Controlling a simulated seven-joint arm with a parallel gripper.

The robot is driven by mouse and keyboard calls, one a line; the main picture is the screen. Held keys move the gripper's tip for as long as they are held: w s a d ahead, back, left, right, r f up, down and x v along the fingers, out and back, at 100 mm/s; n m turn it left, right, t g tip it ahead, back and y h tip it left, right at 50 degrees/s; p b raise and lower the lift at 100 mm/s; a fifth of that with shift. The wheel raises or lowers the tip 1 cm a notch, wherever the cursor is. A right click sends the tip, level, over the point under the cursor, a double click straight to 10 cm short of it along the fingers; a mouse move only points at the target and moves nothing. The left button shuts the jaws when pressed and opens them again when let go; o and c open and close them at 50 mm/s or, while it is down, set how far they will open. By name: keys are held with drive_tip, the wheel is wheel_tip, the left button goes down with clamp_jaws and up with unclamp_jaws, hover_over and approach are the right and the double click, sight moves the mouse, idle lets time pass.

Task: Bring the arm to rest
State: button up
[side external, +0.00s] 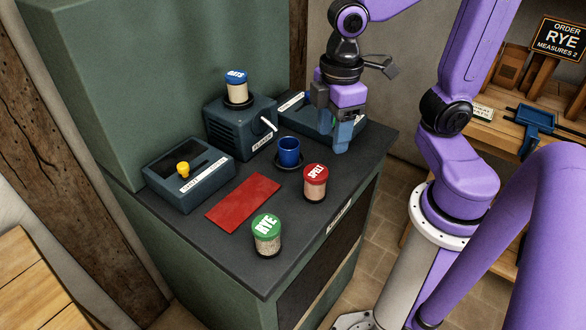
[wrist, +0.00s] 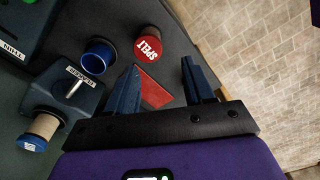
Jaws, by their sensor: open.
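My gripper (side external: 340,137) is open and empty above the right end of the dark worktop, its fingers pointing down. In the wrist view its two fingers (wrist: 163,85) stand wide apart with nothing held between them. The blue cup (side external: 289,152) stands upright on a dark round base, left of my gripper, and it also shows in the wrist view (wrist: 97,60). The jar marked SPELT (side external: 315,185), with a red lid, stands in front of my gripper. The jar marked RYE (side external: 267,238), with a green lid, stands near the front edge.
A red mat (side external: 243,203) lies mid-worktop. A blue-lidded jar (side external: 237,88) sits on a dark box (side external: 241,125) with a pale lever. A box with a yellow knob (side external: 190,175) stands left. A sign reads ORDER RYE MEASURES 2 (side external: 562,38).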

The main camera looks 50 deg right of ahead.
drive_tip(key=s+f, duration=0.2)
drive_tip(key=s, duration=0.6)
drive_tip(key=shift+d+f+n, duration=0.35)
drive_tip(key=shift+d+n, duration=0.05)
drive_tip(key=shift+d, duration=0.05)
idle(2.6)
